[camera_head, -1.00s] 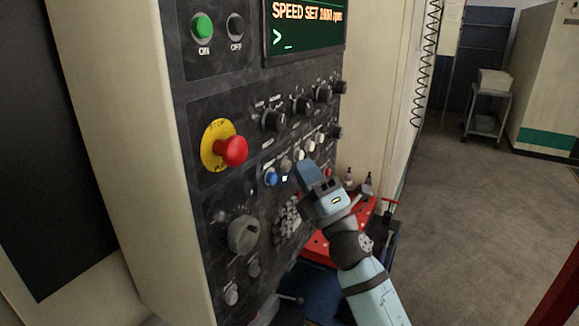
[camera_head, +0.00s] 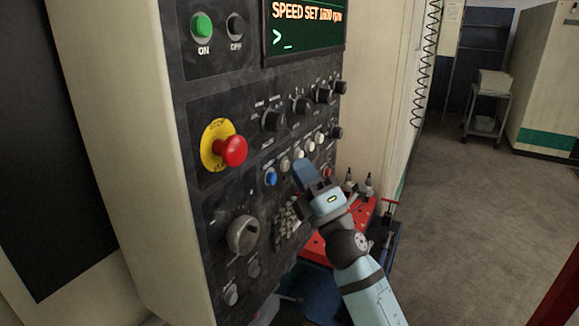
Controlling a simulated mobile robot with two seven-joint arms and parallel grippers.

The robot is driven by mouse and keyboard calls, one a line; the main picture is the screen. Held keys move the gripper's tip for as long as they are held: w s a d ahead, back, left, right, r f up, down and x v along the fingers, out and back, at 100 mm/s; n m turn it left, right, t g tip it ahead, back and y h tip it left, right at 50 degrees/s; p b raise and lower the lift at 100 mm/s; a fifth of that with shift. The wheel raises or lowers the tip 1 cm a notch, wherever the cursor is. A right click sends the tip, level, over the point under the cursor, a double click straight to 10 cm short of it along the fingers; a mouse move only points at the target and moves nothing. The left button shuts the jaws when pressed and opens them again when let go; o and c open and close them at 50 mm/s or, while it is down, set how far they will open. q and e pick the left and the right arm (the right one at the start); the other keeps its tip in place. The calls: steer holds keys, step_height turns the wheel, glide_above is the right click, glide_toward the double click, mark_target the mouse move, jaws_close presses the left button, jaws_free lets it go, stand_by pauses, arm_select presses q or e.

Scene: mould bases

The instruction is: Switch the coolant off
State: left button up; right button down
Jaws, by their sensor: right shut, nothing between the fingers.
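The control panel (camera_head: 215,115) is dark grey and stands at the left. A blue button (camera_head: 271,178) sits in a slanting row of buttons at mid-height; its label cannot be read. Pale buttons (camera_head: 298,153) continue the row up and to the right. My right gripper (camera_head: 303,172) is shut and empty, its fingertips close to the panel just right of the blue button. Whether the fingertips touch a button cannot be told, and they hide part of the row. No lit lamp shows beside the blue button. My left gripper is not in view.
A red stop button (camera_head: 233,151) on a yellow disc, a large grey dial (camera_head: 242,236) and several black knobs (camera_head: 274,119) stick out of the panel. The floor at the right is open, with a cart (camera_head: 487,105) farther back.

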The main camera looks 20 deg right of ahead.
steer(key=shift+s+d, duration=0.5)
steer(key=shift+s, duration=0.1)
steer(key=shift+d, duration=0.1)
steer(key=s+d, duration=0.1)
steer(key=s, duration=0.1)
steer(key=s+d, duration=0.1)
steer(key=d, duration=0.1)
steer(key=shift+s, duration=0.4)
stand_by(0.5)
